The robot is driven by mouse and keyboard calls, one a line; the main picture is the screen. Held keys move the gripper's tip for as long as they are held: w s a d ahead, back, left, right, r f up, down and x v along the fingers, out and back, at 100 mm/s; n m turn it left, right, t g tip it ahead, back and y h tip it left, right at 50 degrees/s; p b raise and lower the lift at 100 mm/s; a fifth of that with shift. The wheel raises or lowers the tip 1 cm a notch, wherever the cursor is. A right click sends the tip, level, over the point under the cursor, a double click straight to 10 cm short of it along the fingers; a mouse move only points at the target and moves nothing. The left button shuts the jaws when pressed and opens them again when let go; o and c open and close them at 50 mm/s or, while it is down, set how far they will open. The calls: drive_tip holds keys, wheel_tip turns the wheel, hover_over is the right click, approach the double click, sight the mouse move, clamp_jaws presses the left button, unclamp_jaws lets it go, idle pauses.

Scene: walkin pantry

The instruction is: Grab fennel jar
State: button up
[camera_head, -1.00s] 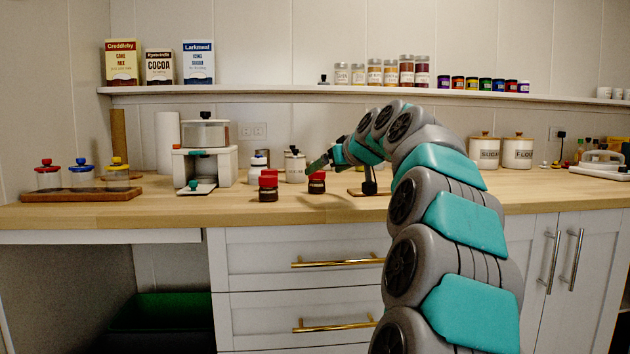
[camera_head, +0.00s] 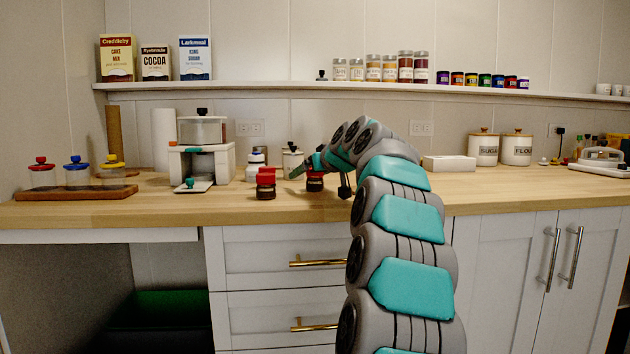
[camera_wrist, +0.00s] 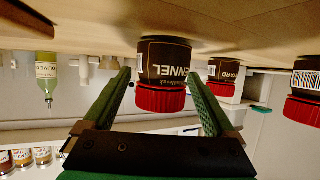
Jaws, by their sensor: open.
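The fennel jar (camera_wrist: 165,72), dark with a red lid and a label partly reading "NNEL", appears upside down in the wrist view. My gripper (camera_wrist: 160,78) is open, with one green finger on each side of the jar's image; I cannot tell whether either touches it. In the head view the fennel jar (camera_head: 315,182) stands on the wooden counter, and my gripper (camera_head: 304,170) is at its upper left, partly covering it.
Two similar red-lidded jars (camera_head: 266,184) stand to the left; one in the wrist view (camera_wrist: 222,75) has a label ending in "ARD". A white box (camera_head: 448,163) lies to the right. The front counter strip (camera_head: 150,210) is clear.

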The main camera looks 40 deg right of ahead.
drive_tip(key=c, duration=1.4)
drive_tip(key=shift+r, duration=0.25)
drive_tip(key=shift+c, duration=0.2)
